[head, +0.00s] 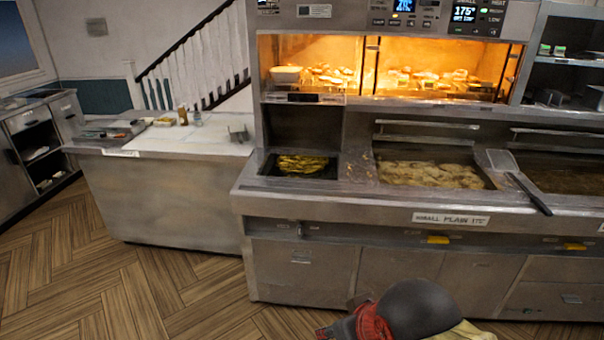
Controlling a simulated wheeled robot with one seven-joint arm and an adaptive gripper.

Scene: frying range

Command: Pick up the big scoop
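One scoop-like tool shows in the head view. It has a flat, pale, squarish head and a long black handle (528,193). It lies on the steel ledge between the two fryer vats, its handle slanting down to the right toward the front edge. I cannot tell whether it is the big scoop. A dark, rounded part of my arm with a red section (372,322) shows at the bottom, well below and left of the tool. Any gripper fingers there are too unclear to judge, and nothing held is visible.
The left vat (430,175) holds pale frying food; the right vat (565,181) holds brown oil. A lit warming cabinet (390,97) stands above. A white-topped counter (195,142) with small items is at left. Wooden floor (130,285) is clear in front of it.

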